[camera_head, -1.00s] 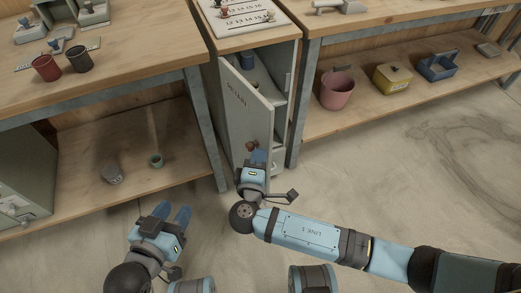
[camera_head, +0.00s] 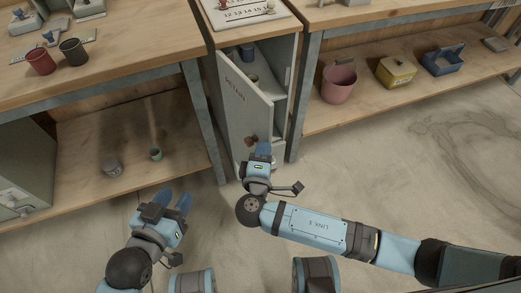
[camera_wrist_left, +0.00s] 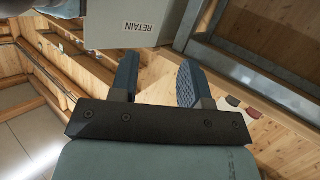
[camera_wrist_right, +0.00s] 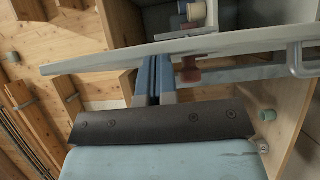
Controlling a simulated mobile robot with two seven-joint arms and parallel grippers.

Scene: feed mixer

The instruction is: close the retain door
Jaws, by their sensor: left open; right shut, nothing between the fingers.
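The retain door (camera_head: 243,104) is a pale grey panel marked RETAIN, standing ajar on the narrow cabinet. Its red-brown knob (camera_head: 250,140) is on the lower part. My right gripper (camera_head: 263,149) is shut and empty, close beside the knob and the door's lower free edge. In the right wrist view its fingertips (camera_wrist_right: 156,62) overlap the door panel (camera_wrist_right: 105,63), with the knob (camera_wrist_right: 190,69) just right of them; contact is unclear. My left gripper (camera_head: 174,202) is open and empty, low and left of the door. The left wrist view shows the door's label (camera_wrist_left: 135,27) beyond its fingers.
Cups stand inside the cabinet (camera_head: 285,60). A wooden bench (camera_head: 120,70) with a metal leg is left of it. A shelf with a pink bucket (camera_head: 339,84), a yellow box (camera_head: 395,73) and a blue tray (camera_head: 443,60) is right. Open floor lies in front.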

